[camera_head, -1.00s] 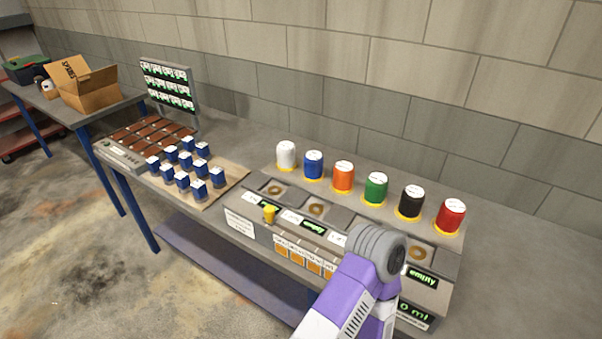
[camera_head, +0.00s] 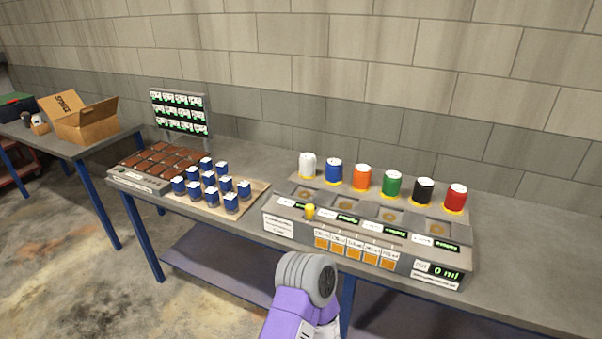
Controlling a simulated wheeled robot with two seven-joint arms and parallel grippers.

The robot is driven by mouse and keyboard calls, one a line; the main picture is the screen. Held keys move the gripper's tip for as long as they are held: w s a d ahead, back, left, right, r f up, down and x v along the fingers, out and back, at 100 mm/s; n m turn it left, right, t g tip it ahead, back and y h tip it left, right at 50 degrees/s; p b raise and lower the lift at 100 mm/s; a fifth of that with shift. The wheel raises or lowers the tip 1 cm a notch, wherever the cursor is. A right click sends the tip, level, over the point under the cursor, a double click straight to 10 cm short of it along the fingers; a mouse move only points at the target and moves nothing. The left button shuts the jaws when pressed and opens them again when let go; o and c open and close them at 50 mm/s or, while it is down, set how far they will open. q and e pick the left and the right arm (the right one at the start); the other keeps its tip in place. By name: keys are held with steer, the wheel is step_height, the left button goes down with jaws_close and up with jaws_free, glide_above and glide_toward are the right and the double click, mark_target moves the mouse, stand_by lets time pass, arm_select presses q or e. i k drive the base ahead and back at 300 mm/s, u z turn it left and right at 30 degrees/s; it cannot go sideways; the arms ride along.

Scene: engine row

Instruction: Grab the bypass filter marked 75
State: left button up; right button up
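Several small blue blocks with white tops (camera_head: 209,181), possibly the filters, stand in rows on a tan mat (camera_head: 259,190) on the workbench. A row of coloured cans stands further right: white (camera_head: 307,165), blue (camera_head: 334,171), orange (camera_head: 361,179), green (camera_head: 390,184), black (camera_head: 423,192) and red (camera_head: 455,198). Their markings are too small to read, so I cannot tell which thing is marked 75. One purple arm of mine with a grey ribbed joint shows at the bottom centre, in front of the bench. No gripper fingers show.
A grey station (camera_head: 290,206) with round recesses, small displays and a yellow knob (camera_head: 310,212) sits before the cans. A brown-celled tray (camera_head: 123,175) and a display board (camera_head: 180,112) stand left. An open cardboard box (camera_head: 86,125) is on another table. The bench's right end is clear.

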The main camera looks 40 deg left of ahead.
mark_target(334, 166)
steer(key=u, duration=1.2)
steer(key=i, duration=0.2)
